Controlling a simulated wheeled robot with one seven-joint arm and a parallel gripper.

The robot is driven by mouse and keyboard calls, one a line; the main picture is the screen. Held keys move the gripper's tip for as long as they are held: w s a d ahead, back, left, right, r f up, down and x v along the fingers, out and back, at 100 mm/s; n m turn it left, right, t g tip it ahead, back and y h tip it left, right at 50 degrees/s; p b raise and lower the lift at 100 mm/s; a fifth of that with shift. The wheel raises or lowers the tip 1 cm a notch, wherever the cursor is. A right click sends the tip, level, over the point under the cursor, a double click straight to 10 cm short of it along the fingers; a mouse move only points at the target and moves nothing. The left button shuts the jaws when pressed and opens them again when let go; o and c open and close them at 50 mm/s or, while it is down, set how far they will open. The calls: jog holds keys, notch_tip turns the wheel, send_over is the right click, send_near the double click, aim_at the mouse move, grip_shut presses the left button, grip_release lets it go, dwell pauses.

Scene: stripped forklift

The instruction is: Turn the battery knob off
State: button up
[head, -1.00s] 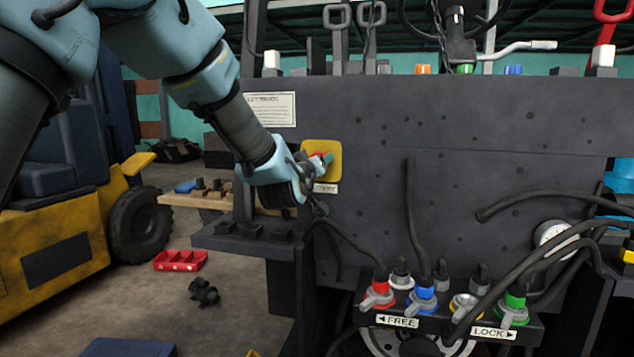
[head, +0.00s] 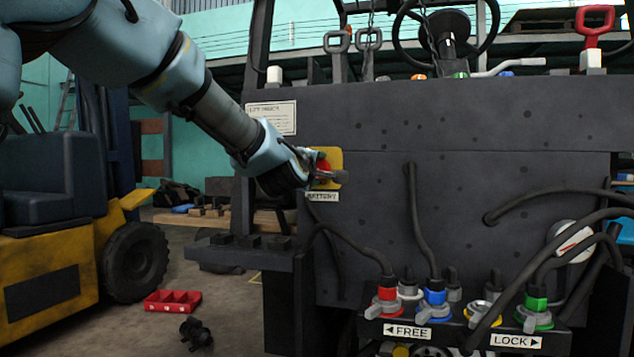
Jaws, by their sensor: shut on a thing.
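The battery knob (head: 323,165) is red and sits on a yellow plate (head: 337,160) at the left of the dark forklift panel. A white label reading BATTERY (head: 322,197) is below the plate. My gripper (head: 318,174) comes in from the upper left and is at the knob, shut on it. The fingers and wrist cover part of the knob and the left side of the plate. The knob's exact turn angle cannot be told.
Several coloured valves and hoses stand at the lower right above FREE (head: 407,331) and LOCK (head: 516,341) labels. Levers line the panel's top, with a red handle (head: 594,24) at right. A red tray (head: 172,301) lies on the floor at left, near a yellow forklift (head: 60,270).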

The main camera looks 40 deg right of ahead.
jog(key=shift+n+b, duration=0.45)
jog(key=shift+n, duration=0.05)
jog(key=o, duration=1.4)
jog(key=shift+c, duration=0.2)
jog(key=b+v, duration=0.1)
jog(key=v, duration=1)
jog(key=shift+w, duration=0.1)
